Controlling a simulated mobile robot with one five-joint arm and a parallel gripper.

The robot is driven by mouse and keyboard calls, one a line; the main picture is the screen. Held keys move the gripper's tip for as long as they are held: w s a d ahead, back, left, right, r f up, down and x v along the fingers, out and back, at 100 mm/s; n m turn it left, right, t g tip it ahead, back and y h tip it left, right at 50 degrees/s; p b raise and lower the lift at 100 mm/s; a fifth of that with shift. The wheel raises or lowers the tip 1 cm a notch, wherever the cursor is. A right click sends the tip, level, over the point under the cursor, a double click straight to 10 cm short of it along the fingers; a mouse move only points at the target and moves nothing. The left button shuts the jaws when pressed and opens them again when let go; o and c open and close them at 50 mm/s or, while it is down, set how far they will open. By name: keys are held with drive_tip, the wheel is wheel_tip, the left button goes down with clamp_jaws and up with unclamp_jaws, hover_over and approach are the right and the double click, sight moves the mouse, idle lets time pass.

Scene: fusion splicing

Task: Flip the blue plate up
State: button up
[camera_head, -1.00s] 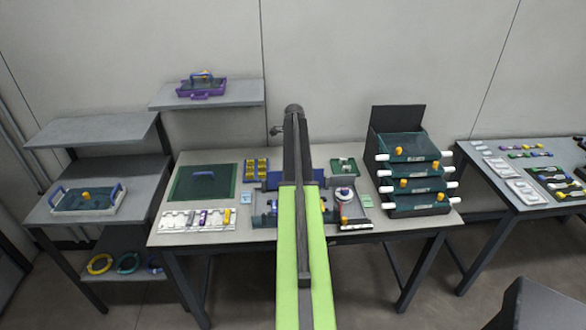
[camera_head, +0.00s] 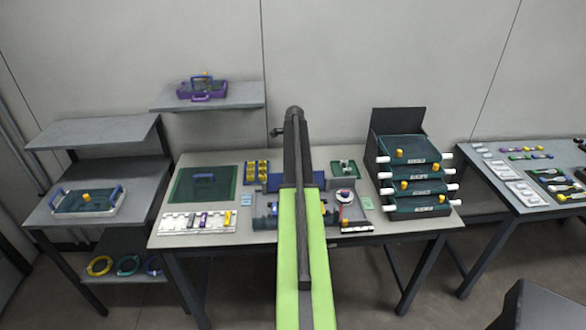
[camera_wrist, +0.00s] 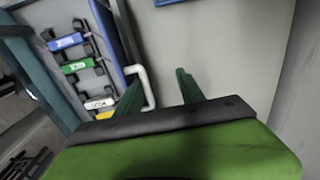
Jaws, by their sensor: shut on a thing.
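In the wrist view, the blue plate (camera_wrist: 110,38) shows as a narrow blue strip, seen nearly edge-on. A white bent handle (camera_wrist: 151,88) stands out from its side. In the head view, blue parts (camera_head: 273,181) show at the middle of the table beside my green arm. My arm covers the gripper and much of the plate there.
The table (camera_head: 255,237) holds a white tray of coloured pieces (camera_head: 198,220), a dark green mat (camera_head: 203,184), yellow spools (camera_head: 257,172) and a round reel (camera_head: 344,196). Stacked green trays (camera_head: 413,187) stand at right. In the wrist view, coloured labelled pieces (camera_wrist: 78,66) lie left of the plate.

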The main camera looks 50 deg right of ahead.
drive_tip(key=shift+w+d, duration=0.1)
drive_tip(key=shift+d, duration=0.1)
wheel_tip(320, 180, up, 17)
drive_tip(key=a+p, duration=0.1)
drive_tip(key=p, duration=1.7)
drive_tip(key=shift+s+r, duration=0.2)
drive_tip(key=shift+s, duration=0.25)
drive_tip(key=shift+a, duration=0.1)
